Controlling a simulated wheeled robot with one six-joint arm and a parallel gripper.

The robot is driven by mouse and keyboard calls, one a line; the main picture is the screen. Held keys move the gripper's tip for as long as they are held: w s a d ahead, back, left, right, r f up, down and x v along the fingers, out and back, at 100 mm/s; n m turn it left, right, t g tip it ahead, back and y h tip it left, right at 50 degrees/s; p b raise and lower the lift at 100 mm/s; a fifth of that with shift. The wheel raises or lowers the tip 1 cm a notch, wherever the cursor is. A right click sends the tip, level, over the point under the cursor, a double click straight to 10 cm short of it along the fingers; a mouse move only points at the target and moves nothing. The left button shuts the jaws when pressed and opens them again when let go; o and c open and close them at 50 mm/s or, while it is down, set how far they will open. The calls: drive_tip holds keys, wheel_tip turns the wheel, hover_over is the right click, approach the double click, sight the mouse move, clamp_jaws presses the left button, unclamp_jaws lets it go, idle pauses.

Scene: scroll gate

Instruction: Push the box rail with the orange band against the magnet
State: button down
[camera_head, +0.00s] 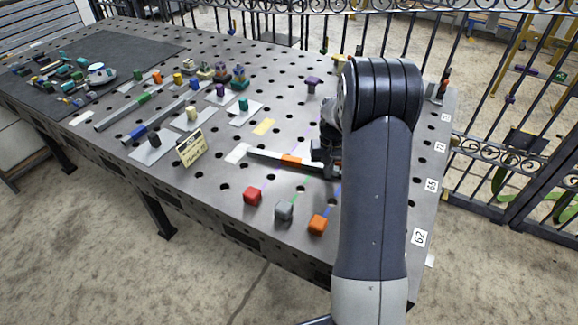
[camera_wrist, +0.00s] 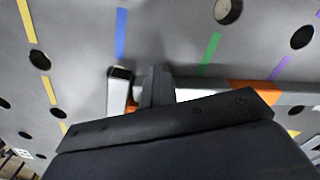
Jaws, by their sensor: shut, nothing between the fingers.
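The box rail (camera_head: 262,154), dark-sided with a pale top and an orange band (camera_head: 290,160), lies on the perforated metal table. In the wrist view the orange band (camera_wrist: 250,88) shows to the right of my gripper. My gripper (camera_head: 326,160) is shut and low at the right part of the rail, and its shut fingers also show in the wrist view (camera_wrist: 157,86). They look close to the rail's end; contact cannot be told. A small pale-topped piece (camera_wrist: 120,72) with orange beside it stands left of the fingers; I cannot tell if it is the magnet.
A yellow sign (camera_head: 190,148) stands left of the rail. Other rails and small coloured blocks fill the table's left part. A black railing (camera_head: 480,100) runs behind the table.

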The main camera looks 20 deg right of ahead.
drive_tip(key=shift+s+a, duration=0.8)
wheel_tip(320, 180, up, 8)
drive_tip(key=p, duration=0.5)
idle(0.3)
drive_tip(key=shift+f, duration=0.1)
wheel_tip(320, 180, down, 8)
drive_tip(key=b, duration=0.6)
drive_tip(key=shift+f, duration=0.1)
drive_tip(key=shift+w+d+r+p, duration=0.2)
drive_tip(key=shift+w+d+p, duration=0.05)
drive_tip(key=shift+d+p, duration=0.05)
